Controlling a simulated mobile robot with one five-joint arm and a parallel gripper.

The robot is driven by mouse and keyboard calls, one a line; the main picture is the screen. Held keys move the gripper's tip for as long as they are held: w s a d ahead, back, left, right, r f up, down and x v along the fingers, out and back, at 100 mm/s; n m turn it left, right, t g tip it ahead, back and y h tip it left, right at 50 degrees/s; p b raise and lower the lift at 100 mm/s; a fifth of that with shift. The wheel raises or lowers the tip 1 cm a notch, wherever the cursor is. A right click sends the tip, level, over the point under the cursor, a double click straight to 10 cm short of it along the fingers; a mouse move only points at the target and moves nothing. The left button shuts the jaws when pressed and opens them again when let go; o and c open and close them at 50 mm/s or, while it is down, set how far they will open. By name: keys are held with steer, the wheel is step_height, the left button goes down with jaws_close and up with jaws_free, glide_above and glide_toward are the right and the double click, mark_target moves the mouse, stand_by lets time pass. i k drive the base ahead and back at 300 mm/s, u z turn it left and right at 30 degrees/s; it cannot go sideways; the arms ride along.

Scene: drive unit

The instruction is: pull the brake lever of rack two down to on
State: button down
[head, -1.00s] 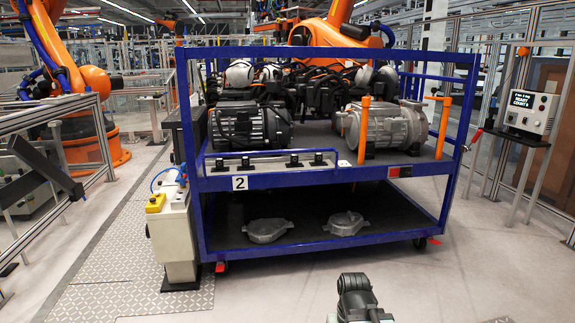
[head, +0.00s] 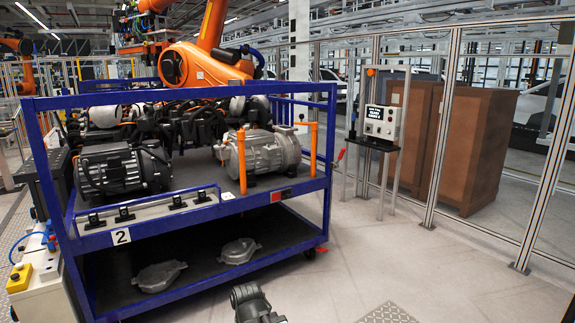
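The blue rack (head: 105,237) with the number 2 plate (head: 121,236) stands left of centre. A thin lever with a red grip (head: 341,154) sticks up and outward at its right side; I take it for the brake lever. Its grip points up, and its lower end and any on marking are too small to read.
The rack carries motors (head: 250,158) above and two grey castings (head: 160,275) below. A control box on a stand (head: 382,122), fence posts and brown cabinets (head: 470,150) stand at the right. A white and yellow unit (head: 35,265) is at the left. The floor right of the rack is clear.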

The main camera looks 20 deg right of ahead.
mark_target(340, 156)
steer(key=z, duration=1.4)
steer(key=i, duration=3.75)
steer(key=u, duration=2.25)
steer(key=i, duration=1)
steer(key=z, duration=0.05)
